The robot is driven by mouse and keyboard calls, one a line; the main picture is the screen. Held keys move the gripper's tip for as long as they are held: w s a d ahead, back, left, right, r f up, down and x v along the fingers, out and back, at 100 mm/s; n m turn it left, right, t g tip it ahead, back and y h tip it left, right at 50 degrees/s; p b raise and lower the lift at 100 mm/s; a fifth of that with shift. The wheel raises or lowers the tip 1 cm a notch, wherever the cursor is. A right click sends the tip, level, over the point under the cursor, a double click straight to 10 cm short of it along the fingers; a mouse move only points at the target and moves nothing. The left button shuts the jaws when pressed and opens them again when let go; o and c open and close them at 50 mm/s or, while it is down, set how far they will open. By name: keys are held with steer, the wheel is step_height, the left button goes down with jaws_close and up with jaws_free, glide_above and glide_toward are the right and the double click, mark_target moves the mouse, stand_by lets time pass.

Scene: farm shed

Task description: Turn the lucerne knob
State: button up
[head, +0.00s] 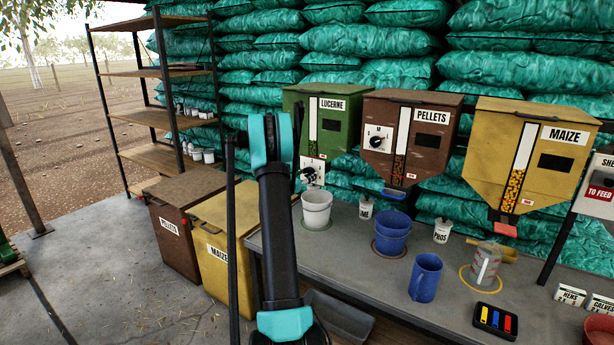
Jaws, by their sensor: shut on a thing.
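The green lucerne hopper (345,140) hangs on the left of the row, with a white dial plate (319,163) low on its front. The dark lucerne knob (309,176) sits at that plate, partly covered. My gripper (302,175) is at the knob, shut on it. Most of the gripper is hidden behind my dark arm link, so the finger contact and the knob's pointer are hard to make out. A white bucket (317,208) stands on the bench below the lucerne hopper.
The brown pellets hopper (419,110) and yellow maize hopper (550,135) hang to the right. Bins marked pellets (185,238) and maize (213,240) stand left.

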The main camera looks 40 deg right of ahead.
steer(key=m, duration=0.6)
steer(key=shift+m, duration=0.3)
steer(key=m, duration=0.3)
steer(key=shift+m, duration=0.4)
steer(key=m, duration=0.3)
steer(key=shift+m, duration=0.3)
steer(key=m, duration=0.4)
steer(key=shift+m, duration=0.3)
steer(key=shift+s+m, duration=0.1)
steer(key=shift+m, duration=2)
steer(key=o, duration=1.1)
steer(key=shift+c, duration=0.2)
